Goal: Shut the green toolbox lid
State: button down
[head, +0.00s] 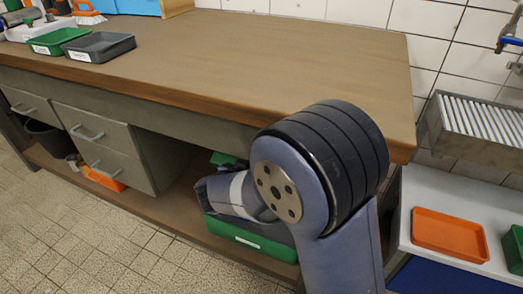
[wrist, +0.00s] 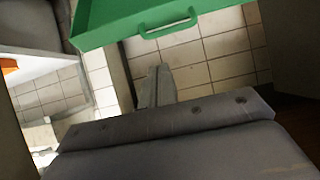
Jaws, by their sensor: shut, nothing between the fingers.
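The green toolbox (head: 250,237) sits on the wooden lower shelf under the workbench in the head view. It has a pale label on its front, and my arm hides much of it. A small green piece (head: 222,158) shows above my arm, probably the raised lid. In the wrist view a green panel with a green handle (wrist: 140,22) fills the top; I cannot tell if it is the lid or the box. My gripper (wrist: 156,72) is shut and empty, its tip just below the handle in the picture. I cannot tell if it touches the toolbox.
The workbench top (head: 230,60) hangs over the shelf (head: 165,212), with a drawer unit (head: 105,140) on the left. An orange thing (head: 103,178) lies left of the toolbox. An orange tray (head: 450,234) lies on a side surface at right. The tiled floor in front is clear.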

jog(key=shift+b+x, duration=2.75)
jog(key=shift+x, duration=2.3)
jog(key=shift+r, duration=0.15)
